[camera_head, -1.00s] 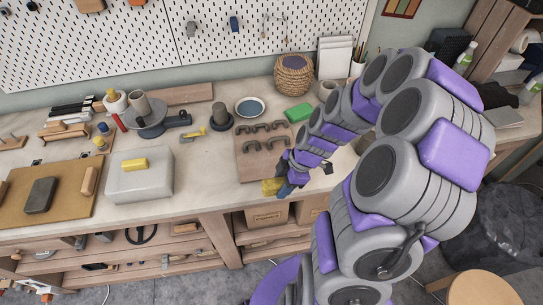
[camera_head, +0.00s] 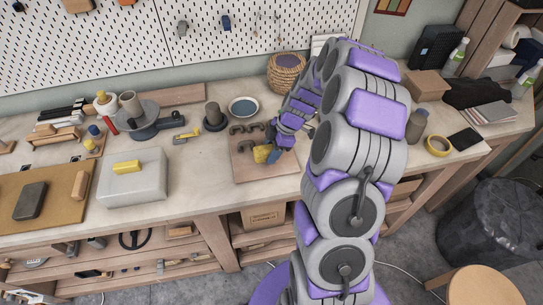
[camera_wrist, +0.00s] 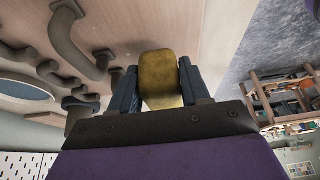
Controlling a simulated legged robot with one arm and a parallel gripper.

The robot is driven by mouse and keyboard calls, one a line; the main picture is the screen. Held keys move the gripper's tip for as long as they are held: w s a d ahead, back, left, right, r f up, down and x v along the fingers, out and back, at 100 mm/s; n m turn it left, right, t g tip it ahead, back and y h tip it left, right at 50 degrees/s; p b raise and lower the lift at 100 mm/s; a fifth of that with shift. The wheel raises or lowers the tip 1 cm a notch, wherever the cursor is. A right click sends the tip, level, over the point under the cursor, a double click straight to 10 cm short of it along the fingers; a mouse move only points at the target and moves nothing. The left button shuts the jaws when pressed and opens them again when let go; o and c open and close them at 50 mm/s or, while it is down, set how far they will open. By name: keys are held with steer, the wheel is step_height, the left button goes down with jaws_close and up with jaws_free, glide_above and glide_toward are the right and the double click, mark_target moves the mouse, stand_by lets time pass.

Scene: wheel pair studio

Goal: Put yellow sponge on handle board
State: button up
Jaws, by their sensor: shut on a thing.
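The yellow sponge (camera_head: 261,154) is held in my gripper (camera_head: 272,154), over the right part of the handle board in the head view. The handle board (camera_head: 246,170) is a wooden board with several dark curved handles (camera_head: 243,128) along its far side. In the wrist view the sponge (camera_wrist: 158,72) is between the two blue fingers of my gripper (camera_wrist: 160,88). The board (camera_wrist: 140,25) and its handles (camera_wrist: 78,40) show behind and left of it. I cannot tell whether the sponge touches the board.
A grey box (camera_head: 140,190) with another yellow block (camera_head: 127,167) on it stands to the left. A dark cylinder (camera_head: 214,115), a blue bowl (camera_head: 243,106) and a woven basket (camera_head: 287,75) stand behind the board. The bench front edge is close by.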

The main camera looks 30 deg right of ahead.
step_height(320, 180, down, 3)
steer(key=shift+r+b, duration=0.1)
steer(key=shift+b, duration=0.2)
steer(key=o, duration=0.9)
steer(key=shift+o, duration=0.2)
